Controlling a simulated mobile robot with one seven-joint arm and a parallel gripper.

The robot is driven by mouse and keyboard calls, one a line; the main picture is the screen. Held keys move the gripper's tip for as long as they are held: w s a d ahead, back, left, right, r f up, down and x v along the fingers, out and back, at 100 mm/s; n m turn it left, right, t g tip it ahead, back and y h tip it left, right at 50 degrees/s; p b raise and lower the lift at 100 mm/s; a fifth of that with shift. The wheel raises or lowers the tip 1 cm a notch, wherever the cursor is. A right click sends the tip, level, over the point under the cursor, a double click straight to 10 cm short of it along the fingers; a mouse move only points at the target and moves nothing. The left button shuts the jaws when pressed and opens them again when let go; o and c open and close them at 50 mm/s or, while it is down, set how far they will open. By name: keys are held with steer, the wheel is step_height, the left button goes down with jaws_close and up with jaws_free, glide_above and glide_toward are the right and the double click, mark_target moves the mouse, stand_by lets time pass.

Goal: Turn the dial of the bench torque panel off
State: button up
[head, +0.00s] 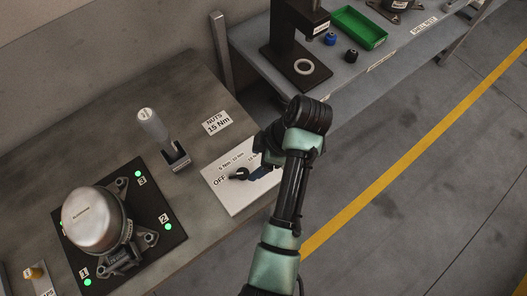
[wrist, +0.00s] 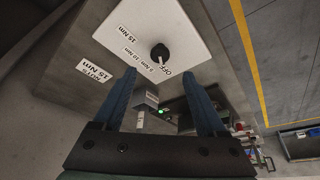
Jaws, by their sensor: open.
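The bench torque panel (head: 232,196) is a white plate lying on the bench, with OFF, 5, 10 and 15 Nm marks. It also shows in the wrist view (wrist: 185,25). Its black dial (head: 239,173) also shows in the wrist view (wrist: 159,51), where its pale pointer aims toward the OFF mark. My gripper (head: 256,174) is over the panel, just right of the dial in the head view. In the wrist view its blue fingers (wrist: 158,76) are apart with nothing held between them. I cannot tell whether a finger touches the dial.
A grey-handled tool (head: 153,126) stands in a holder left of the panel. A compressor (head: 93,218) sits on a black plate (head: 173,207) with green lights. A "NUTS 15 Nm" label (head: 217,123) lies behind the panel. A second bench (head: 345,78) holds a press and green tray (head: 359,27).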

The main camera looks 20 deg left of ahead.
steer(key=shift+v, duration=2.3)
